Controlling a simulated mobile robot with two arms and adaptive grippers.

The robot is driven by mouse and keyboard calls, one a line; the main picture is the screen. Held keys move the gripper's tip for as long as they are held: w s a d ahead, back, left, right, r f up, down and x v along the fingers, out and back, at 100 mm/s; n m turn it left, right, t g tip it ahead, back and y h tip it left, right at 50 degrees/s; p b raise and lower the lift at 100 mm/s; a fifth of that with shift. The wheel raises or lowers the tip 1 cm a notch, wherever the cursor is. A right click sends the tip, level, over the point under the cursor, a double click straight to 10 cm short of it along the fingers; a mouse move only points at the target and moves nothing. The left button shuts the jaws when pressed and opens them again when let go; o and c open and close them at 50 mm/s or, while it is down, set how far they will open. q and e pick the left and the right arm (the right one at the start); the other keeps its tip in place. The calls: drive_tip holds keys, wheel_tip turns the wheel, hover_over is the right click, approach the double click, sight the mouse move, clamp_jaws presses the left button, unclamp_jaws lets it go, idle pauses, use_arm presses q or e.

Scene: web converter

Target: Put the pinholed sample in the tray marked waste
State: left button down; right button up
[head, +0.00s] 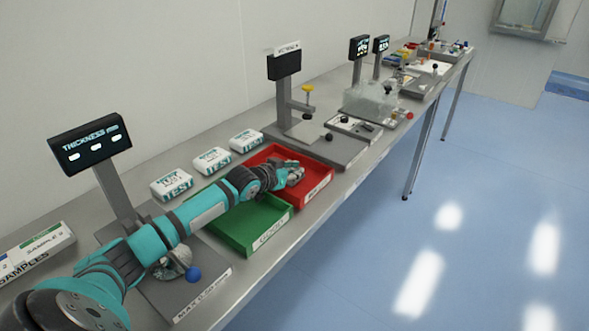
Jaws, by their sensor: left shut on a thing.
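My left arm reaches in from the lower left, and my left gripper (294,176) is over the red tray (320,180). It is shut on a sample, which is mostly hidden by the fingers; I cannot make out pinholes. The red tray has a white label on its front wall, too small to read for sure. The green tray (249,238) stands beside it, nearer to me, with its own white label and a bare floor where it shows. My right gripper is not in view.
A thickness gauge (90,143) with a blue knob stands at left, beside a samples box (36,250). Several white TEST packs (172,184) line the wall side. A grey instrument stand (285,95) rises behind the red tray. More instruments crowd the far bench; the floor is clear.

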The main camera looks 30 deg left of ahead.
use_arm(q)
drive_tip(key=c, duration=1.9)
unclamp_jaws()
drive_tip(key=shift+f, duration=0.15)
drive_tip(key=o, duration=0.5)
drive_tip(key=shift+r, duration=0.25)
drive_tip(key=shift+s, duration=0.35)
drive_tip(key=v, duration=1)
drive_tip(key=shift+f+b, duration=0.1)
drive_tip(key=shift+b, duration=0.3)
drive_tip(key=shift+s+r, duration=0.35)
drive_tip(key=shift+s, duration=0.25)
